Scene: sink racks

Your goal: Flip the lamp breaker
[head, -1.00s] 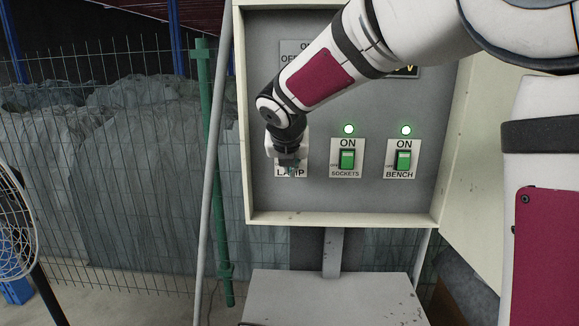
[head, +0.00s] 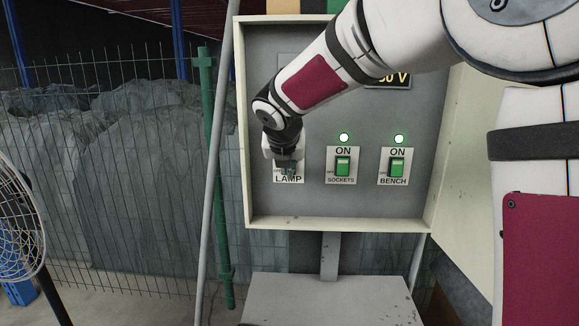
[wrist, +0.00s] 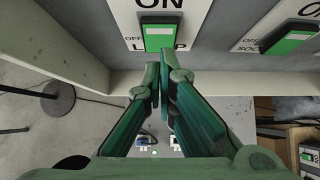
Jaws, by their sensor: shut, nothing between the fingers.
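The lamp breaker (wrist: 158,38) is a green rocker on a white plate in the wrist view, with ON printed above it and LAMP below. In the head view only the lower part of its LAMP plate (head: 289,179) shows; my gripper and wrist cover the switch and the area above it. My gripper (wrist: 159,68) is shut and empty, its fingertips together just below the green rocker. I cannot tell whether they touch it. In the head view my gripper (head: 288,168) is in front of the lamp plate.
The sockets breaker (head: 343,167) and bench breaker (head: 396,168) stand to the right, each with a lit green light above. The panel box has a raised rim (head: 340,224). A grey box top (head: 330,300) is below. A wire fence (head: 110,190) stands left.

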